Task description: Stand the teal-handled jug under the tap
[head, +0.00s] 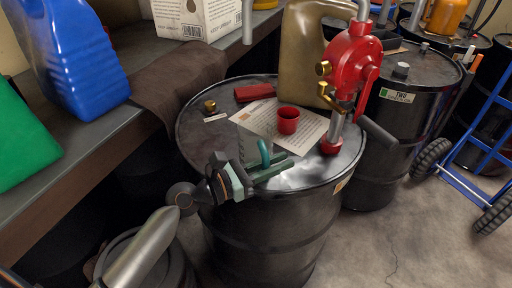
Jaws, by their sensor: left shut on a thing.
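The teal-handled jug (264,152) is at the front of the near black drum's top. Its teal handle shows plainly, while its body looks clear and is hard to make out against the paper. My left gripper (274,169) comes in from the lower left and is shut on the jug at its handle. I cannot tell whether the jug's base touches the drum. The tap is on a red hand pump (353,62) with brass fittings, mounted at the right of the drum top. The jug is to the left of and in front of the pump. My right gripper is not in view.
A red cup (288,120) stands on a printed sheet (305,133) on the near drum (270,240). A red block (254,92), a brass cap (210,105) and a tan canister (303,50) are behind. A bench (60,165) is left; a blue hand truck (485,140) is right.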

